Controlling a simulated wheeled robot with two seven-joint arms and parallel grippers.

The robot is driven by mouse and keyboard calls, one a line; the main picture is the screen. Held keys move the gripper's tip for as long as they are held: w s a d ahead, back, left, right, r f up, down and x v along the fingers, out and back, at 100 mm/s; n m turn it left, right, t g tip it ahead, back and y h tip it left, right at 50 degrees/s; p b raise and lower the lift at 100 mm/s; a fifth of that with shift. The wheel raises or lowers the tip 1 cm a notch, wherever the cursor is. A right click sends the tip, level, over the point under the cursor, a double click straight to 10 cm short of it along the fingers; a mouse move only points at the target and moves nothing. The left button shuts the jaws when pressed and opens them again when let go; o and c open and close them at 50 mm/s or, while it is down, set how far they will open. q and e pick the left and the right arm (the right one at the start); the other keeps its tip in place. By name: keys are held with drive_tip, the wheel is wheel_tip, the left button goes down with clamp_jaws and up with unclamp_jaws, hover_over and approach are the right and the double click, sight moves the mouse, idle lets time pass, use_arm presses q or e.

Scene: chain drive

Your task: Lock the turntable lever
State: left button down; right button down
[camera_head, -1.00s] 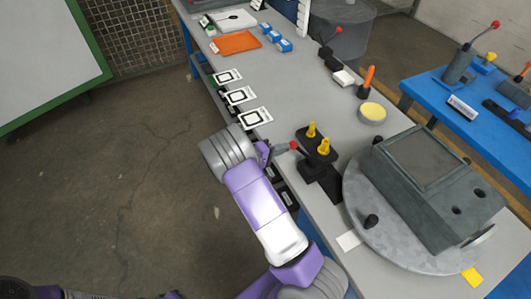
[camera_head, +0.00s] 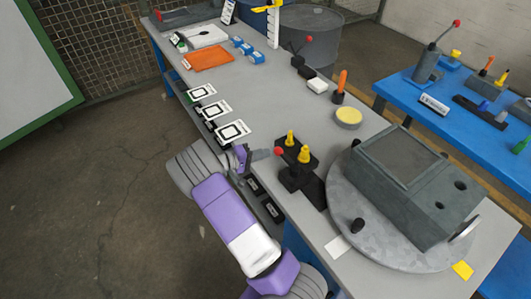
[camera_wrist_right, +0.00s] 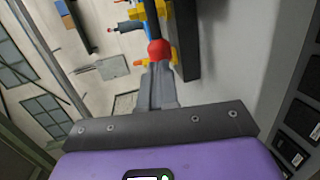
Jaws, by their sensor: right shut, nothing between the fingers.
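The lever with a red ball knob (camera_head: 278,152) stands at a black block (camera_head: 293,178) beside the round grey turntable (camera_head: 345,200). The turntable carries a dark grey box-shaped housing (camera_head: 415,185). My right gripper (camera_head: 268,154) reaches in from the table's front edge, with its tips close to the left of the red knob. In the wrist view, the shut fingers (camera_wrist_right: 160,78) point at the red knob (camera_wrist_right: 158,48), which lies just beyond the tips. I cannot tell whether they touch. My left gripper is out of view.
Two yellow pegs (camera_head: 303,155) stand on a black plate behind the lever. A yellow disc (camera_head: 348,116), an orange-handled tool (camera_head: 341,86) and marked white cards (camera_head: 232,131) lie farther along the table.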

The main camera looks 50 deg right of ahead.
drive_tip(key=w+p+v, duration=0.1)
drive_tip(key=v, duration=1.1)
drive_tip(key=s+a+f+n+t+y, duration=0.1)
drive_tip(key=s+a+f+y, duration=0.25)
drive_tip(key=f, duration=0.35)
drive_tip(key=s+a+f+n+y, duration=0.25)
drive_tip(key=s+a+f, duration=0.2)
drive_tip(key=f, duration=0.25)
drive_tip(key=s+a+f+n+t+y, duration=0.1)
drive_tip(key=s+a+f+y, duration=0.25)
drive_tip(key=f, duration=0.35)
drive_tip(key=s+a+f+m+t+y, duration=0.1)
drive_tip(key=s+a+t+y, duration=0.1)
drive_tip(key=a, duration=0.8)
drive_tip(key=s+a+f+t+y, duration=0.1)
drive_tip(key=s+a+t+y, duration=0.2)
drive_tip(key=a+y, duration=0.3)
drive_tip(key=shift+s+a+m+t+y, duration=0.25)
drive_tip(key=shift+a+m+t+y, duration=0.15)
drive_tip(key=shift+a, duration=1.8)
